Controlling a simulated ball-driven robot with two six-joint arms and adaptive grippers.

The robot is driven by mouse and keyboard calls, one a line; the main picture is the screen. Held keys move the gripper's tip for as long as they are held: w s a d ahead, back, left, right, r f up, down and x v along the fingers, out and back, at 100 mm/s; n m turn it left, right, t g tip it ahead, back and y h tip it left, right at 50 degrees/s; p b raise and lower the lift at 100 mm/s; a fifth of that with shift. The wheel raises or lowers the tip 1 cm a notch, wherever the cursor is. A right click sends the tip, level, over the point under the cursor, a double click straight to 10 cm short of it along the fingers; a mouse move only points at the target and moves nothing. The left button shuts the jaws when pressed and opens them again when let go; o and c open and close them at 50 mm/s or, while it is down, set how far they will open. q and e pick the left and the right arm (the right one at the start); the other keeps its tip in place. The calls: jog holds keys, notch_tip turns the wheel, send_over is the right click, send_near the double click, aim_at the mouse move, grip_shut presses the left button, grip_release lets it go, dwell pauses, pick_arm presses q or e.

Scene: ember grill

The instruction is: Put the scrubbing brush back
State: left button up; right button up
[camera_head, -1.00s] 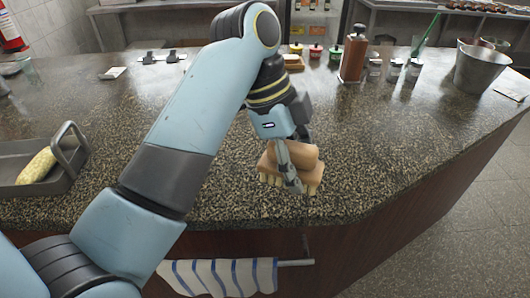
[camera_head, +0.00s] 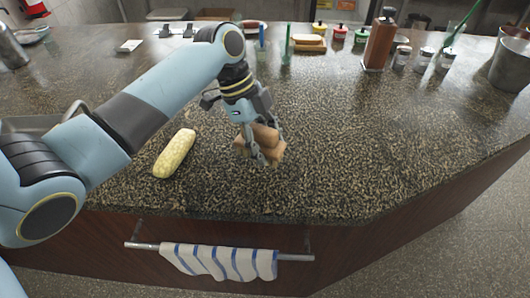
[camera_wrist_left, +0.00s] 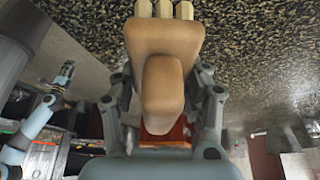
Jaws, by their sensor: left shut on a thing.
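The scrubbing brush (camera_head: 266,135) has a brown wooden body and grip. My left gripper (camera_head: 261,157) is shut on it, over the counter toward its front. Part of the brush is hidden behind the fingers, and I cannot tell whether it touches the counter. In the left wrist view the brush's wooden grip (camera_wrist_left: 163,85) sits between the two fingers, with pale bristle tufts (camera_wrist_left: 163,9) at the top edge.
A yellow corn-like piece (camera_head: 175,153) lies on the speckled counter (camera_head: 350,170) left of the brush. A bottle (camera_head: 380,42), small jars and a metal bucket (camera_head: 512,66) stand at the back right. A striped towel (camera_head: 220,262) hangs in front. The counter right of the brush is clear.

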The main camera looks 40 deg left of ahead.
pick_arm(q)
notch_tip(320, 180, down, 4)
jog(key=shift+r+p, duration=0.2)
jog(key=shift+p, duration=0.1)
jog(key=shift+f, duration=0.15)
jog(key=o, duration=1.1)
pick_arm(e)
jog(key=shift+s+r, duration=0.25)
pick_arm(q)
jog(key=shift+r, duration=0.25)
jog(key=b+v, duration=0.1)
jog(key=v, duration=1)
jog(key=shift+a+r+b, duration=0.1)
jog(key=shift+r+b, duration=0.25)
jog(key=shift+b, duration=0.05)
pick_arm(e)
jog(key=shift+w+f, duration=0.1)
jog(key=shift+f, duration=0.65)
pick_arm(q)
jog(key=shift+s, duration=0.1)
